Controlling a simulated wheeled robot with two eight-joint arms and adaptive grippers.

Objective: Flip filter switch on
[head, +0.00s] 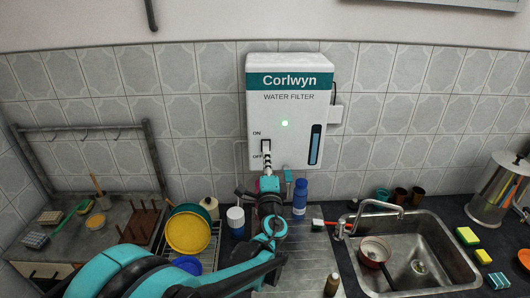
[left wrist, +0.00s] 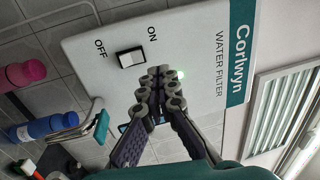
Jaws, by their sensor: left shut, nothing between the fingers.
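The white water filter (head: 290,110) hangs on the tiled wall and bears the name Corlwyn. Its rocker switch (head: 266,146) sits at the lower left of the front, between the ON and OFF labels. In the left wrist view the switch (left wrist: 131,57) has a white face in a dark frame. A green light (head: 284,124) glows on the filter. My left gripper (head: 266,158) is shut and empty, its fingertips just below or in front of the switch. In the left wrist view the fingertips (left wrist: 165,78) lie beside the switch; contact cannot be told. My right gripper is out of view.
A sink (head: 440,262) is at the right. A steel urn (head: 498,190) stands beyond it.

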